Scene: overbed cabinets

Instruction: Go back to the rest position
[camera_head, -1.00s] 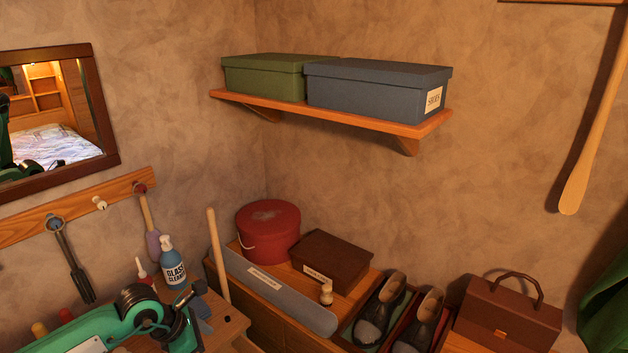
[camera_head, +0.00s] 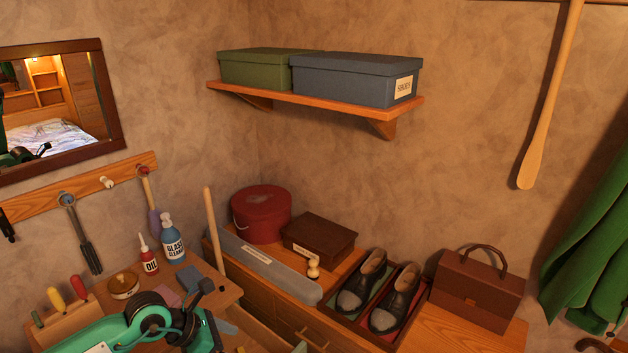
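My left arm, green with dark joints, comes in at the bottom left over the wooden workbench (camera_head: 222,301). Its wrist end is low in the picture beside the bench's right edge. The fingers of my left gripper are not clear, and I cannot make out anything held. My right arm and gripper are not in view.
The bench holds an oil bottle (camera_head: 148,254), a glass cleaner bottle (camera_head: 172,245) and a round tin (camera_head: 124,285). A low cabinet carries a red round box (camera_head: 261,215), a brown box (camera_head: 320,241), black shoes (camera_head: 394,302) and a brown bag (camera_head: 478,290). Shoe boxes (camera_head: 357,82) sit on a wall shelf (camera_head: 300,103).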

